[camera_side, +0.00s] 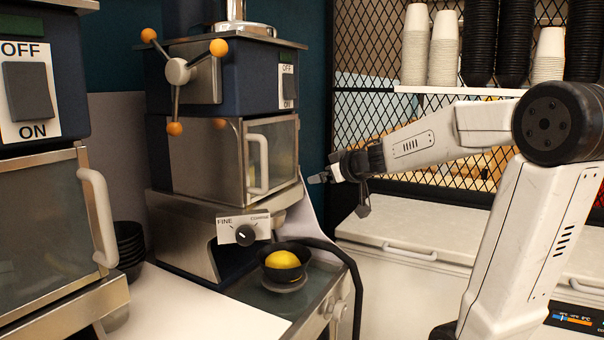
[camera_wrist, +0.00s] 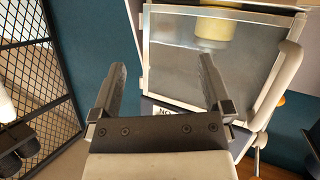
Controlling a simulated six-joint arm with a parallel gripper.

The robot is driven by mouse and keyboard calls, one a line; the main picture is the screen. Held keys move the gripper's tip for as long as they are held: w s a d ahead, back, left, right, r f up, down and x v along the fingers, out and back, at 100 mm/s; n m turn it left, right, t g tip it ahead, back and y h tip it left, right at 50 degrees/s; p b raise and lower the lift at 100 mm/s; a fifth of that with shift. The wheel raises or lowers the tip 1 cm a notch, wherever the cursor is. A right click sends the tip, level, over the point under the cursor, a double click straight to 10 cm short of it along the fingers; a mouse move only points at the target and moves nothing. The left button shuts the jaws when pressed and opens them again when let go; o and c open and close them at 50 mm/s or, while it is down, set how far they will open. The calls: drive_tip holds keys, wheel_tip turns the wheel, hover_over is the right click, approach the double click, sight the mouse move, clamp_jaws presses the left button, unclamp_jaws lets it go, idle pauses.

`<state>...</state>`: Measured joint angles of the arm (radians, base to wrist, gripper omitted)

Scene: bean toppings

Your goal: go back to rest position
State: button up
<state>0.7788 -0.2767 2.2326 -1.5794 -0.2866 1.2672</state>
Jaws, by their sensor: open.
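My gripper (camera_side: 340,178) is at the end of my white arm, to the right of the grinder-like machine (camera_side: 183,215) in the side view. In the wrist view my gripper (camera_wrist: 162,82) has its two dark fingers spread apart with nothing between them. Beyond the fingers is the machine's metal-framed glass door (camera_wrist: 220,60), which looks closed. A pale yellow shape shows dimly behind the glass. A black bowl (camera_side: 284,275) with something yellow in it sits below the machine, well below and left of my gripper.
A second machine (camera_side: 45,235) stands at the left, with stacked dark bowls (camera_side: 129,245) beside it. A black cable (camera_side: 345,262) curves right of the bowl. A mesh panel (camera_side: 365,50) and a shelf of stacked cups (camera_side: 443,48) stand behind my arm. The white counter (camera_side: 190,305) has bare room.

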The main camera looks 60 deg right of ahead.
drive_tip(key=shift+s+r, duration=0.35)
drive_tip(key=shift+s, duration=0.25)
drive_tip(key=a+f+g+y, duration=0.1)
drive_tip(key=a+f+g, duration=0.1)
drive_tip(key=a+f, duration=0.4)
drive_tip(key=w+a+f+n+g+y, duration=0.1)
drive_tip(key=a+f+g, duration=0.1)
drive_tip(key=a+f, duration=0.4)
drive_tip(key=a+f+g+y, duration=0.2)
drive_tip(key=a+f, duration=0.4)
drive_tip(key=f, duration=0.4)
drive_tip(key=shift+w+a+f+n, duration=0.1)
drive_tip(key=shift+w+a+n, duration=0.05)
drive_tip(key=shift+a+n, duration=0.2)
drive_tip(key=s+a+f+n+g+y, duration=0.1)
drive_tip(key=s+a+f+g+y, duration=0.1)
drive_tip(key=s+a+f, duration=0.3)
drive_tip(key=s+a+g, duration=0.1)
drive_tip(key=a, duration=0.1)
drive_tip(key=shift+a+f+g, duration=0.3)
drive_tip(key=shift+a+f, duration=0.1)
drive_tip(key=shift+w+n, duration=0.1)
drive_tip(key=shift+n, duration=0.15)
drive_tip(key=shift+c, duration=0.2)
